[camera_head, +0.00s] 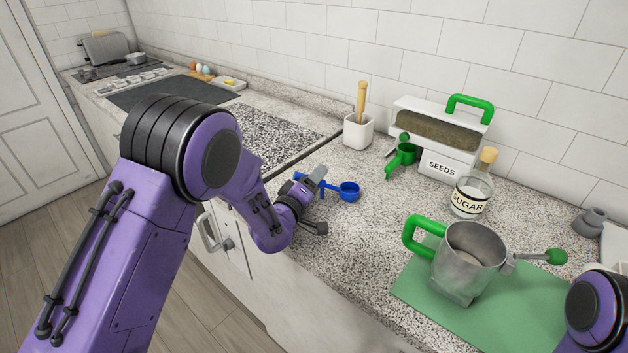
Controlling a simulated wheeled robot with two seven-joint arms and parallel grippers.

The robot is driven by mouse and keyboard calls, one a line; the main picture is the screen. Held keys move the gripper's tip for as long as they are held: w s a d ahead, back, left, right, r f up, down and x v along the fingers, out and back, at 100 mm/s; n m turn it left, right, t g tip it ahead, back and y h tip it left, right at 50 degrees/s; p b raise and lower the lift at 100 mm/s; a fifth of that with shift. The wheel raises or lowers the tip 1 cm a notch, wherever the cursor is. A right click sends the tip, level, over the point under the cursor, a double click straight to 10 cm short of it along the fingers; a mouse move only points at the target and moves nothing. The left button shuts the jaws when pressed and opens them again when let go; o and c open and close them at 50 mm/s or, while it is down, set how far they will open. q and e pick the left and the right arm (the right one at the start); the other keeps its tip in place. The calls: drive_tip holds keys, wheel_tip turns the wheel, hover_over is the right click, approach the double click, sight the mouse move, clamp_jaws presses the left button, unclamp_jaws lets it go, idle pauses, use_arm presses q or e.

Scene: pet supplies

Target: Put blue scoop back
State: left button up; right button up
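A blue scoop (349,191) is low over or on the speckled counter, with its round bowl to the right. Its handle runs left to my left gripper (312,182), whose grey finger crosses the handle. My wrist hides part of the handle, and I cannot tell whether the fingers are closed on it. A white SEEDS box (445,166) with a green handle stands behind to the right. A green scoop (402,157) is at its left front side. My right arm shows at the lower right edge; its gripper is out of view.
A white pot (358,133) with a wooden-handled tool stands behind the blue scoop. A sugar jar (470,195) stands before the SEEDS box. A metal sifter (468,262) with a green handle sits on a green mat (419,286). Counter right of the scoop is clear.

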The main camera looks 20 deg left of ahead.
use_arm(q)
drive_tip(key=shift+r, duration=0.1)
drive_tip(key=shift+s+r, duration=0.15)
drive_tip(key=shift+r, duration=0.05)
drive_tip(key=s, duration=0.4)
drive_tip(key=s+a, duration=0.1)
drive_tip(key=s, duration=0.6)
drive_tip(key=shift+s+a, duration=0.3)
drive_tip(key=shift+s, duration=0.05)
